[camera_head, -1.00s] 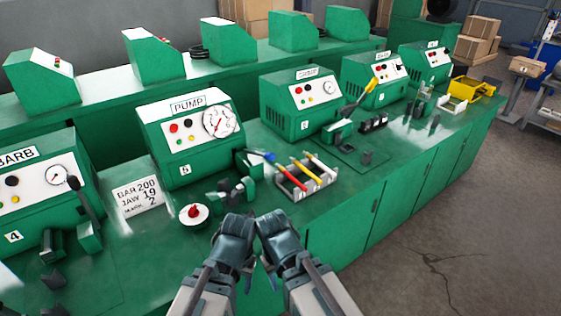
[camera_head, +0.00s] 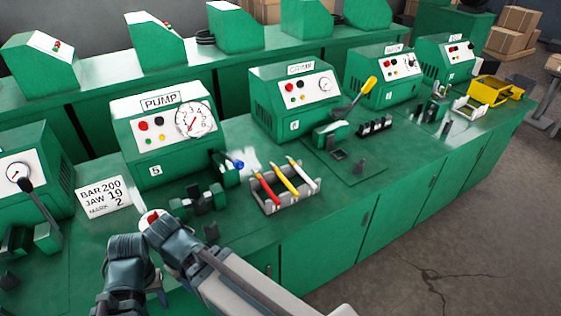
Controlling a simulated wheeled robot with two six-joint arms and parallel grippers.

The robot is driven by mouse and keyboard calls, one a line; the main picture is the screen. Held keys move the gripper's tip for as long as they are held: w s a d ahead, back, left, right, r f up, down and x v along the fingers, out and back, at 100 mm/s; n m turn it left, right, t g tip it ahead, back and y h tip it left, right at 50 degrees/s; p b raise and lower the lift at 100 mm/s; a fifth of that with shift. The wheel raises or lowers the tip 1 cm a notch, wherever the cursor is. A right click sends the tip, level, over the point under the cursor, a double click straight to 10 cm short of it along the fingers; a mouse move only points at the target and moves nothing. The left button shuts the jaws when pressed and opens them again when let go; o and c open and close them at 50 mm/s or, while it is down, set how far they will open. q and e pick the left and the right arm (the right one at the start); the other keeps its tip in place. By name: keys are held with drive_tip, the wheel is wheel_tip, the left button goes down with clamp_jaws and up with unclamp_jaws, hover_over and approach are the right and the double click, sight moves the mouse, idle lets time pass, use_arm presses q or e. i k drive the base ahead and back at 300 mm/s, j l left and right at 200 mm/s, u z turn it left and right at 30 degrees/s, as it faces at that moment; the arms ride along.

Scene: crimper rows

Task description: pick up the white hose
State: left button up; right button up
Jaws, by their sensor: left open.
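The white hose (camera_head: 302,173) lies in a small grey tray (camera_head: 268,205) on the green bench, at the right of a yellow hose (camera_head: 281,180) and a red hose (camera_head: 265,190). It leans with its upper end over the tray's back. My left gripper (camera_head: 128,268) is at the lower left, open, well away from the tray. My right gripper (camera_head: 172,237) is beside it, nearer the tray but apart from it; its fingers are largely hidden. Neither gripper touches the white hose.
The PUMP machine (camera_head: 165,135) with a gauge stands behind the tray. A red button (camera_head: 152,216) is partly covered by my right gripper. A small green vise (camera_head: 205,198) stands left of the tray. The bench in front of the tray is clear.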

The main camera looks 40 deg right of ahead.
sight(290, 160)
drive_tip(key=l+u, duration=0.15)
drive_tip(key=l, duration=0.7)
drive_tip(key=l+u, duration=0.1)
drive_tip(key=l, duration=0.7)
drive_tip(key=k+l+u, duration=0.15)
drive_tip(key=l, duration=0.7)
